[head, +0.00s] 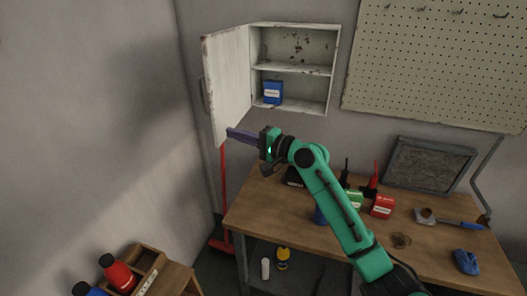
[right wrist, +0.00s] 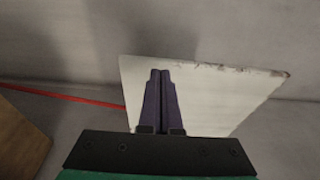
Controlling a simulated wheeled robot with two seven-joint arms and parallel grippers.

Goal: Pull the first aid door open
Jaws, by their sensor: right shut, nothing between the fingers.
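The white first aid cabinet (head: 293,68) hangs on the wall with its two shelf spaces showing. Its door (head: 227,80) stands wide open, swung out to the left, with a handle on its outer side. My right gripper (head: 230,133) is at the lower part of the door, its purple fingers shut with nothing between them. In the right wrist view the fingers (right wrist: 160,75) lie in front of the white door panel (right wrist: 210,90); I cannot tell whether they touch it. My left gripper is not in view.
A blue box (head: 272,93) stands on the cabinet's bottom. Below is a wooden workbench (head: 260,200) with red and green boxes and tools. A pegboard (head: 435,65) hangs at the right. A red-handled broom (head: 224,190) leans near the wall. A wooden crate with bottles is at lower left.

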